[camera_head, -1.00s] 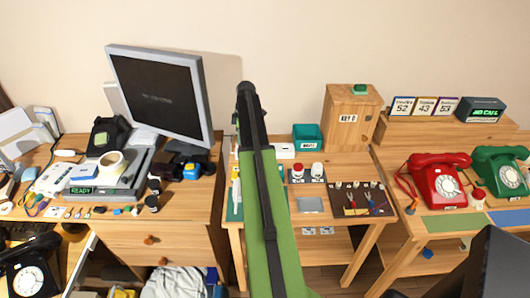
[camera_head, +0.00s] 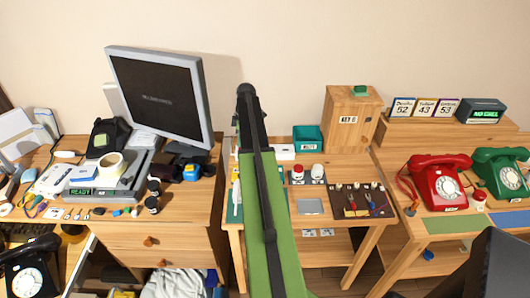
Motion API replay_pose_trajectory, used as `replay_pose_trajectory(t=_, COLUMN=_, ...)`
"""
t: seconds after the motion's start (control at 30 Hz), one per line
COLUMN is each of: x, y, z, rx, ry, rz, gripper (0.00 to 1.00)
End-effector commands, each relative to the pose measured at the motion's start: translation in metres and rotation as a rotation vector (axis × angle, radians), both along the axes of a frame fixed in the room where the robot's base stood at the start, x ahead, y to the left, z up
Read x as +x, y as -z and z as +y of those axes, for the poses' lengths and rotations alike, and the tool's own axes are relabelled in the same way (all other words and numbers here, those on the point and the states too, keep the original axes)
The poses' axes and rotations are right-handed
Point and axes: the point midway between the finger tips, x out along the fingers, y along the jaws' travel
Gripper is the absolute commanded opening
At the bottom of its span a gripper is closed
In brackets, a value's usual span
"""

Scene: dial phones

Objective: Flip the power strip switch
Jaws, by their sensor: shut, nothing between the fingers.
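I cannot make out a power strip or its switch for sure. A small white block (camera_head: 283,152) lies at the back of the middle table, just right of my arm, too small to identify. My green and black arm reaches up the picture across the middle table, ending in a rounded black joint. My gripper does not show; it seems hidden behind or beneath the arm. The arm also covers part of the table's left side.
The middle table holds a teal bin (camera_head: 308,137), a wooden cabinet (camera_head: 352,117) and a board with wires (camera_head: 362,201). A monitor (camera_head: 160,97) stands on the cluttered left desk. Red (camera_head: 437,182) and green (camera_head: 503,172) telephones stand at right.

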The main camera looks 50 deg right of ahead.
Motion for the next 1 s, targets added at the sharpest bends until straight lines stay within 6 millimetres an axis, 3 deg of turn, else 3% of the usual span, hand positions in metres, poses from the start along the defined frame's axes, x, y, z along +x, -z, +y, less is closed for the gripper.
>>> replay_pose_trajectory(t=0.1, x=0.0, y=-0.017, z=0.0, rx=0.0, ry=0.0, rz=0.0, gripper=0.0)
replay_pose_trajectory(t=0.6, x=0.0, y=-0.062, z=0.0, rx=0.0, ry=0.001, rz=0.0, gripper=0.0)
replay_pose_trajectory(t=1.0, x=0.0, y=-0.062, z=0.0, rx=0.0, ry=0.001, rz=0.0, gripper=0.0)
